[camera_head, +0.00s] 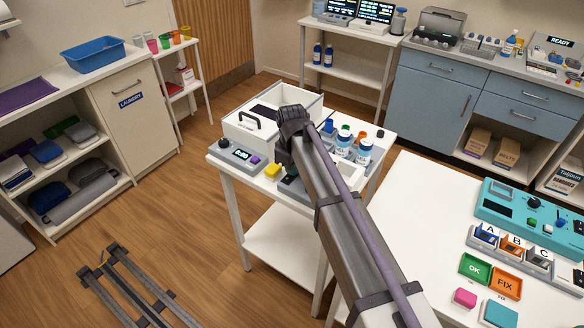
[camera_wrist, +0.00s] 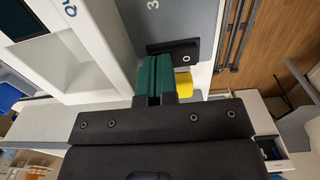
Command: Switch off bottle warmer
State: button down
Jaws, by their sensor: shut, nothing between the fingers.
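My gripper (camera_wrist: 155,62) shows in the wrist view with its two green fingers together and nothing between them. Its tips are beside a black switch plate (camera_wrist: 190,50) marked with a small ring, on a grey panel (camera_wrist: 175,18). I cannot tell whether they touch it. A white casing with a dark screen (camera_wrist: 30,18) lies left of the panel. In the head view my arm hides most of the area around the gripper. A grey unit with a lit display and purple button (camera_head: 240,154) sits at the small table's front left. I cannot tell which unit is the bottle warmer.
A white box with a black handle (camera_head: 245,128) and several bottles (camera_head: 364,153) stand on the small table. A white worktable (camera_head: 395,225) is at right.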

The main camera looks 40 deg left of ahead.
jog(key=shift+f+b, duration=0.35)
jog(key=shift+b, duration=0.05)
jog(key=shift+r, duration=0.25)
jog(key=shift+s+p, duration=0.25)
jog(key=shift+p, duration=0.1)
jog(key=shift+s+r, duration=0.3)
jog(key=shift+s, duration=0.25)
jog(key=shift+w, duration=0.1)
